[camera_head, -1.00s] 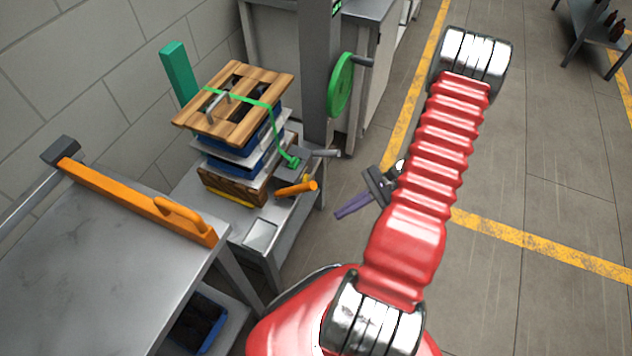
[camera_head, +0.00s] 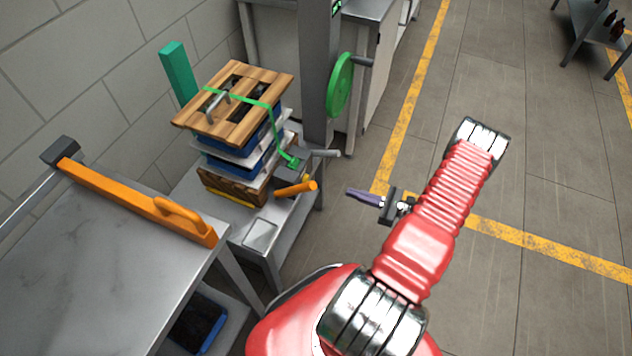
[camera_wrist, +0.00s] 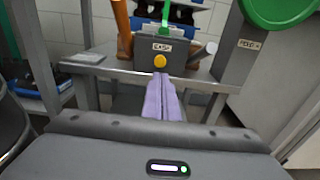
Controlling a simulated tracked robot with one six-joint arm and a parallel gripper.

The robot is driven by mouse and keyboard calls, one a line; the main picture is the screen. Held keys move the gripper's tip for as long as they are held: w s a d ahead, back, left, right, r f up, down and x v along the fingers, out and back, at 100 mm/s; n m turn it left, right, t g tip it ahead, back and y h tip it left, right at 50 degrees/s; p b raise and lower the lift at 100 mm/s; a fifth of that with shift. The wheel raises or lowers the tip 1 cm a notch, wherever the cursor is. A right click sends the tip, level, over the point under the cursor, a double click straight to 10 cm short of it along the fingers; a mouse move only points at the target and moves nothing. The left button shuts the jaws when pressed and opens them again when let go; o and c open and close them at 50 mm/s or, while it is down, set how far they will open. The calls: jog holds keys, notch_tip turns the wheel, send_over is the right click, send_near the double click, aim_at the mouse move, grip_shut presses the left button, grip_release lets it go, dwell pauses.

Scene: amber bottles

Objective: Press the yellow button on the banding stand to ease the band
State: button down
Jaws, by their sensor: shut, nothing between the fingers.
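The banding stand (camera_head: 309,110) stands left of centre in the head view, with a stack of blue crates and wooden boards under a green band (camera_head: 245,101). In the wrist view, a grey box (camera_wrist: 143,55) on the stand bears a label reading "EASE" and the round yellow button (camera_wrist: 160,61). The button is hidden in the head view. My gripper (camera_head: 350,192) is shut and empty, its purple fingers pointing left toward the stand, with a gap to it. In the wrist view the fingertips (camera_wrist: 161,80) appear just below the button.
An orange handle (camera_head: 297,188) and a grey lever (camera_head: 322,153) stick out beside the box. A green wheel (camera_head: 341,86) is on the column. A metal table (camera_head: 110,260) with an orange bar (camera_head: 135,197) stands at the left. The floor right of the stand is clear.

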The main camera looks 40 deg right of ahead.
aim_at(308, 177)
jog(key=shift+w+a+r, duration=0.1)
jog(key=shift+w, duration=0.05)
jog(key=x, duration=1.3)
jog(key=shift+w+a, duration=0.2)
jog(key=shift+w, duration=0.1)
jog(key=shift+d, duration=0.1)
